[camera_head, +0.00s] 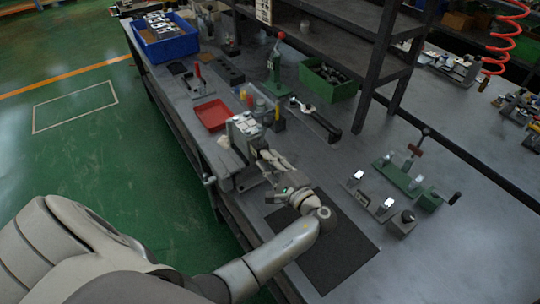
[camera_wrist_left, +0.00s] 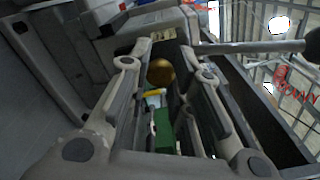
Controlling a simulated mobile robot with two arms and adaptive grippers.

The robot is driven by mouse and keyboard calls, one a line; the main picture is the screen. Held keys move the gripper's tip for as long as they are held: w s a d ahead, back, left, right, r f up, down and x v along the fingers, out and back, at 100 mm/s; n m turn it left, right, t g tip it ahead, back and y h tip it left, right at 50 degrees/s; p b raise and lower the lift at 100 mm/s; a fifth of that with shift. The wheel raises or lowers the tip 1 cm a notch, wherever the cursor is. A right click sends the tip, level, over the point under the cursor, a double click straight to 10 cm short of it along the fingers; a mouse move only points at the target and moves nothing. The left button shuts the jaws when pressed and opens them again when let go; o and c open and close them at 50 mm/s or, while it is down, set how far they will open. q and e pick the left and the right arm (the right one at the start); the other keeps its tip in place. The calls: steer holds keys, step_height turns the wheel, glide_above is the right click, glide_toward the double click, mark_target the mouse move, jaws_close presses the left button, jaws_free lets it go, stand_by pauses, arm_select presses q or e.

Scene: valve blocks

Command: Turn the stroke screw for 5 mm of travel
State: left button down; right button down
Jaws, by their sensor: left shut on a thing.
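My left gripper (camera_head: 268,160) reaches in over the bench to the grey block assembly (camera_head: 243,128) near the bench's left edge. In the left wrist view a round brass-coloured screw head (camera_wrist_left: 160,72), seemingly the stroke screw, sits between the two fingertips of my left gripper (camera_wrist_left: 164,72). The fingers are shut on it. A small pale marked plate (camera_wrist_left: 163,34) lies just beyond it. In the head view the screw is hidden by the gripper, and the plate's marks are too small to read. My right gripper is not in view.
A red tray (camera_head: 212,115), a blue crate (camera_head: 163,40) and a green bin (camera_head: 328,82) stand farther back. A green fixture (camera_head: 405,180) stands to the right. A dark mat (camera_head: 335,255) lies under my left arm. A metal rod (camera_wrist_left: 250,47) crosses right of the fingers.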

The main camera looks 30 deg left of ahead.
arm_select(q)
steer(key=m+p, duration=1.2)
steer(key=m, duration=1.8)
steer(key=shift+f, duration=0.1)
steer(key=shift+m, duration=0.5)
steer(key=c, duration=1.3)
jaws_free()
steer(key=shift+o, duration=0.2)
